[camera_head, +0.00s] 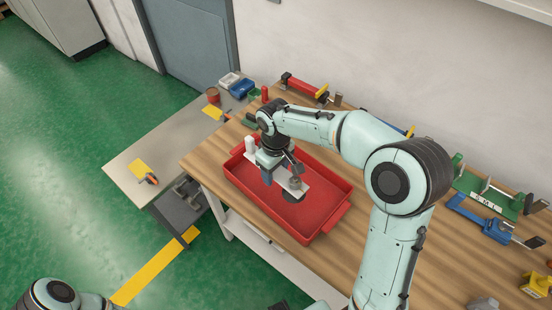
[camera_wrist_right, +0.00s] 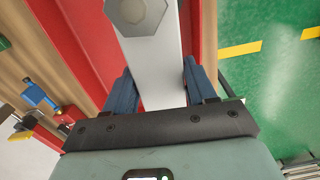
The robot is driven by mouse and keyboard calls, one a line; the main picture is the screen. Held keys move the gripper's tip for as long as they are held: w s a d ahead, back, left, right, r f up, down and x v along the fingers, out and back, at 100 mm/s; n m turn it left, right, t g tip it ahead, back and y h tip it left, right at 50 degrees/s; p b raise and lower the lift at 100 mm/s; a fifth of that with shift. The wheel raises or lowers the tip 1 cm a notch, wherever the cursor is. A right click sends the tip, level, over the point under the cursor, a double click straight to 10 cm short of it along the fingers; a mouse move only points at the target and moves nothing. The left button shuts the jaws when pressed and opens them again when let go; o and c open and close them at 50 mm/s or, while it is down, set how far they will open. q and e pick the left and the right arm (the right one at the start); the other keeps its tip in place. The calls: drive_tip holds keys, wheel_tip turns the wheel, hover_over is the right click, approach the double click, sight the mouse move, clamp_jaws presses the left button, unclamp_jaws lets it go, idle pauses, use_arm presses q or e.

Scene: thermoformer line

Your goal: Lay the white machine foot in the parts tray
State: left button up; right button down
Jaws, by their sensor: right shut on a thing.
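The white machine foot is a pale flat bar (camera_head: 291,182) with a bolt and a dark round pad at its near end. The bar also shows in the right wrist view (camera_wrist_right: 158,72), with a grey hex head (camera_wrist_right: 138,12) on it. My right gripper (camera_head: 267,177) is shut on the bar, its blue fingers on both sides (camera_wrist_right: 161,92). The foot is over the inside of the red parts tray (camera_head: 333,191); I cannot tell whether it touches the floor. My left gripper is out of view; only part of that arm shows at bottom left.
The tray stands on a wooden bench (camera_head: 215,172). Red clamps (camera_head: 303,86) lie behind it, and green and blue fixtures (camera_head: 487,195) stand at right. A lower grey table (camera_head: 128,160) with tools adjoins at left. The tray's visible floor is otherwise clear.

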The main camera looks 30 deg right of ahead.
drive_tip(key=shift+s+f+b, duration=0.15)
drive_tip(key=shift+f+b, duration=0.2)
drive_tip(key=shift+f, duration=0.25)
drive_tip(key=shift+f+b, duration=1.15)
drive_tip(key=shift+f, duration=0.7)
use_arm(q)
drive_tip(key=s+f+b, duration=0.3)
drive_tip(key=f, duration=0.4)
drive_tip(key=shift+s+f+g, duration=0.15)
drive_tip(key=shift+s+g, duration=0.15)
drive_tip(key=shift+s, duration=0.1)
use_arm(e)
hover_over(275, 197)
drive_tip(key=shift+f, duration=2.35)
use_arm(q)
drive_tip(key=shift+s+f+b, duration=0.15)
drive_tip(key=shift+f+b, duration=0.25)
drive_tip(key=shift+b, duration=0.1)
use_arm(e)
drive_tip(key=shift+f, duration=0.6)
drive_tip(key=shift+c, duration=1.4)
unclamp_jaws()
wheel_tip(275, 197, up, 13)
drive_tip(key=shift+r+p, duration=0.2)
drive_tip(key=shift+p, duration=0.75)
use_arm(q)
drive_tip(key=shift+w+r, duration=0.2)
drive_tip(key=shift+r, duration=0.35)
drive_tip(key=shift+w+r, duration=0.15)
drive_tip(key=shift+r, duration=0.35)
